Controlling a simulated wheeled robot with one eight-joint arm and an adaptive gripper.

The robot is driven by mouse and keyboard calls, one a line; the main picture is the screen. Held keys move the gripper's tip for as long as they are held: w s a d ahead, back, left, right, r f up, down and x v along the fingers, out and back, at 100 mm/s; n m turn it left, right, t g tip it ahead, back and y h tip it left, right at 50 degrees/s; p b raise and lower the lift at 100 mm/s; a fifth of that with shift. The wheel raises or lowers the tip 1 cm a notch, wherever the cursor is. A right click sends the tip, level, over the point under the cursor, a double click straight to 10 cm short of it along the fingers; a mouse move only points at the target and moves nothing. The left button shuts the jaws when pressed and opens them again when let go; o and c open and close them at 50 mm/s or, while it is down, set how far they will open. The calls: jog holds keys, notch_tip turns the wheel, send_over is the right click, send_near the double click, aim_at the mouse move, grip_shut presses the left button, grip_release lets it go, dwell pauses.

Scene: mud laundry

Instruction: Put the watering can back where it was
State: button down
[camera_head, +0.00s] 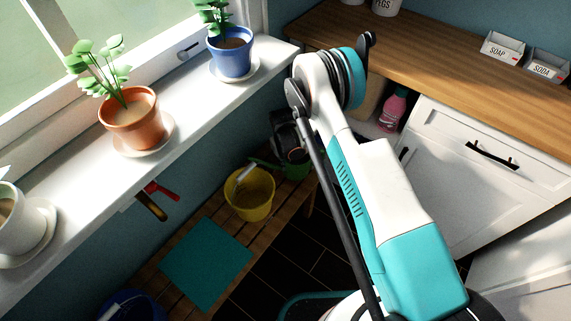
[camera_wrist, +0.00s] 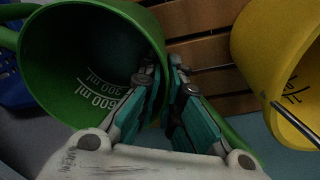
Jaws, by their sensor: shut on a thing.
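The green watering can (camera_head: 296,168) is at the far end of the wooden bench, mostly hidden behind my gripper (camera_head: 290,145). In the wrist view the can (camera_wrist: 55,60) is seen from above, with ml marks on its inner wall and a handle at the left. My gripper (camera_wrist: 172,95) is shut on the can's wall at the rim, with one finger inside and one outside. A green part, apparently the spout, runs out below the right finger. I cannot tell whether the can's base touches the bench.
A yellow bucket (camera_head: 249,196) stands close beside the can; it also shows in the wrist view (camera_wrist: 275,60). A teal mat (camera_head: 206,263) lies on the slatted bench (camera_head: 270,235). The windowsill (camera_head: 185,125) with potted plants overhangs at the left. A white cabinet (camera_head: 490,185) stands right.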

notch_tip(320, 180, up, 7)
jog(key=shift+f+p, duration=0.1)
jog(key=shift+p, duration=0.95)
notch_tip(320, 180, down, 8)
jog(key=a+b, duration=0.1)
jog(key=b, duration=0.2)
jog(key=shift+a+f+b, duration=0.15)
jog(key=shift+a+b, duration=0.15)
jog(key=shift+b, duration=0.1)
jog(key=shift+f, duration=0.55)
jog(key=c, duration=1.7)
grip_release()
notch_tip(320, 180, up, 12)
jog(key=shift+s+a, duration=0.15)
jog(key=shift+a, duration=0.05)
